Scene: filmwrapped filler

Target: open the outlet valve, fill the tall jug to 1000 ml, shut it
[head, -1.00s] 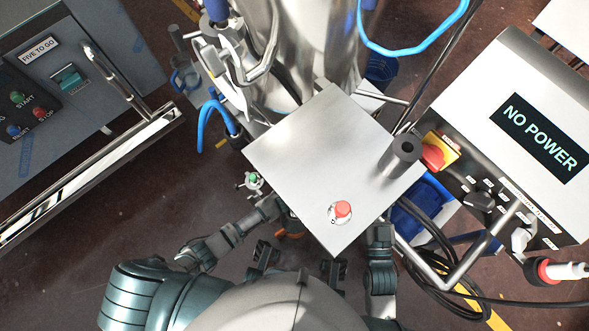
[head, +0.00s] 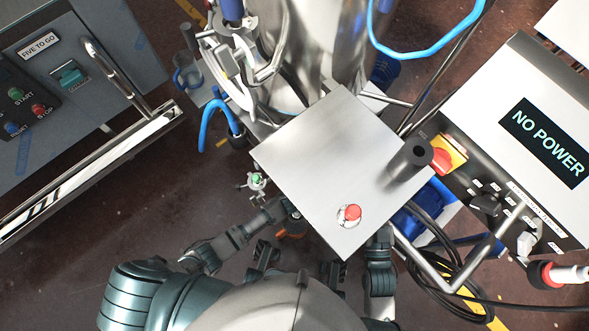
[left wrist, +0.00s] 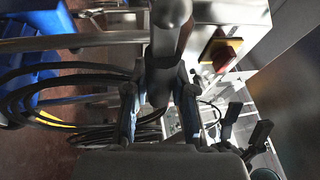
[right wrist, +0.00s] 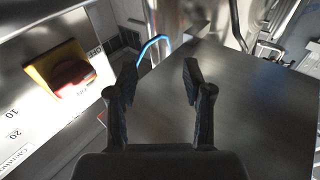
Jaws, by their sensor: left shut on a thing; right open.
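In the left wrist view my left gripper (left wrist: 160,92) is shut on a dark rounded bar (left wrist: 172,45); I cannot tell what it belongs to. In the right wrist view my right gripper (right wrist: 158,78) is open and empty, with a flat steel plate (right wrist: 225,110) beyond its fingers. In the head view both forearms run to the plate's near edge, and I cannot make out the grippers clearly there. A small steel fitting with a green cap (head: 256,181), perhaps the outlet valve, is left of the plate. A clear vessel (head: 187,75), perhaps the jug, is at upper left; its level is unreadable.
The steel plate bears a red button (head: 352,213) and a dark post (head: 410,158). A steel tank (head: 330,40) stands behind. A box reading NO POWER (head: 548,140), with a red-yellow switch (head: 446,158), is right. A control cabinet (head: 80,70) is left. Black cables (head: 445,260) lie at lower right.

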